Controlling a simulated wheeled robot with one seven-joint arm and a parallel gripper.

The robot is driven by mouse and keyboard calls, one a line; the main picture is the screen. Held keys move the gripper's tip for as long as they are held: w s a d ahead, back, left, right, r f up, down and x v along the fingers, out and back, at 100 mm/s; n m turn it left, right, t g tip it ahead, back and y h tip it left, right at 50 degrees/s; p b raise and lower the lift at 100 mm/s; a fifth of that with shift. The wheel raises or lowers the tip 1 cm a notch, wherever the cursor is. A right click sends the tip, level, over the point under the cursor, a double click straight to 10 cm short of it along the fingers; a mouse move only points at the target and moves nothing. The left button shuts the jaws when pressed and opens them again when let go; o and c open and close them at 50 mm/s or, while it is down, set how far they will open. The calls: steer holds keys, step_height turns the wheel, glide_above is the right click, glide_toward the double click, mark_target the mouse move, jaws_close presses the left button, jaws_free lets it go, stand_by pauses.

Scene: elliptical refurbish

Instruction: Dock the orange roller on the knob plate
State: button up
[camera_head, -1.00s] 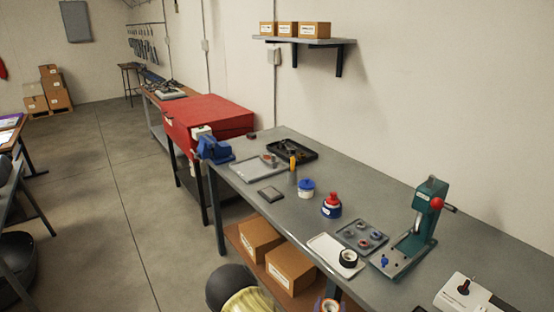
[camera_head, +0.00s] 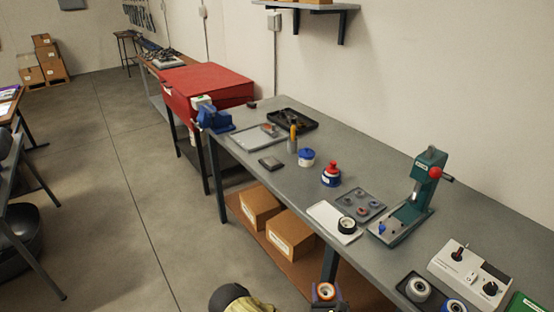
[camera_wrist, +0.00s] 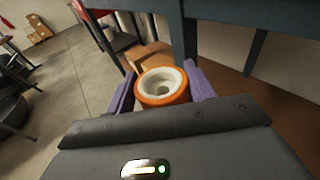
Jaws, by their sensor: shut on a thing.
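The orange roller (camera_wrist: 163,101), an orange ring with a pale hollow centre, sits between the purple fingers of my gripper (camera_wrist: 160,82), which is shut on it. In the head view the roller (camera_head: 325,291) is at the bottom edge, in front of the bench and apart from it. A grey plate (camera_head: 372,213) with several small round pieces lies on the bench. I cannot tell for certain which of these is the knob plate.
A white tray (camera_head: 322,213) holds a dark ring. The bench's front edge and leg (camera_head: 330,262) are near my gripper.

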mark_target(326, 290)
step_height(326, 290, up, 4)
steer(key=shift+f+p, duration=0.15)
steer(key=shift+p, duration=1.1)
steer(key=shift+f, duration=0.1)
steer(key=shift+w+d, duration=0.1)
